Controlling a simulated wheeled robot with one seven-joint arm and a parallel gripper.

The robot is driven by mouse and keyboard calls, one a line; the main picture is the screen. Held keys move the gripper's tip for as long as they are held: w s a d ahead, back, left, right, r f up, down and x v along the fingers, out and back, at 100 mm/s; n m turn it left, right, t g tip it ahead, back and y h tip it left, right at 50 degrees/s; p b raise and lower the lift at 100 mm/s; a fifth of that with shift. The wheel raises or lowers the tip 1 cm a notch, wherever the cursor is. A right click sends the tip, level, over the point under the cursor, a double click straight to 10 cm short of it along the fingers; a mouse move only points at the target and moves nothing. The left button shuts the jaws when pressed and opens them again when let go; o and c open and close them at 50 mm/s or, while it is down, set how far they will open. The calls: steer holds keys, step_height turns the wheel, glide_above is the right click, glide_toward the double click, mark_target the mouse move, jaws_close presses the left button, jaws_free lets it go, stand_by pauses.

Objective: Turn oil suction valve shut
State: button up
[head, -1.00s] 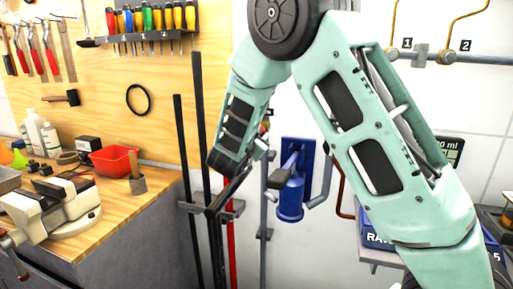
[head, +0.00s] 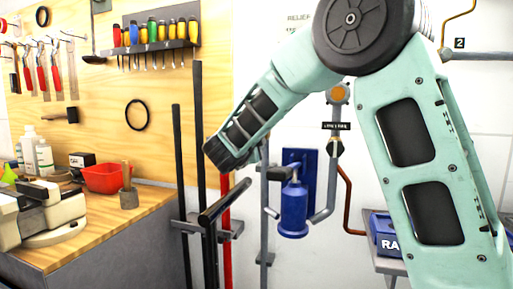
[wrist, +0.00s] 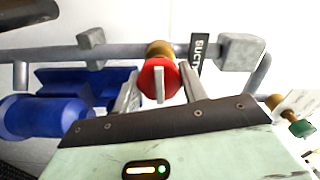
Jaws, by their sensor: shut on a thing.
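The suction valve's round red handle (wrist: 158,79) shows in the wrist view, with a pale flat bar across its middle and a brass body behind it. It sits on a grey pipe beside a black label (wrist: 197,55) reading "SUCT", the rest cut off. My gripper (wrist: 160,82) is shut on the red handle, one finger on each side. In the head view my arm hides my fingers and the handle. How far the handle is turned cannot be told.
A blue pump body (head: 293,210) on a wall bracket stands close by. A green knob (wrist: 301,128) is at the right of the wrist view. Tall dark bars (head: 181,175) and a workbench with a red bowl (head: 103,178) are at the left.

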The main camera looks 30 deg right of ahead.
steer(key=shift+m, duration=0.3)
steer(key=o, duration=1)
steer(key=v, duration=1.7)
steer(key=shift+s+a+b, duration=0.2)
steer(key=shift+b, duration=0.1)
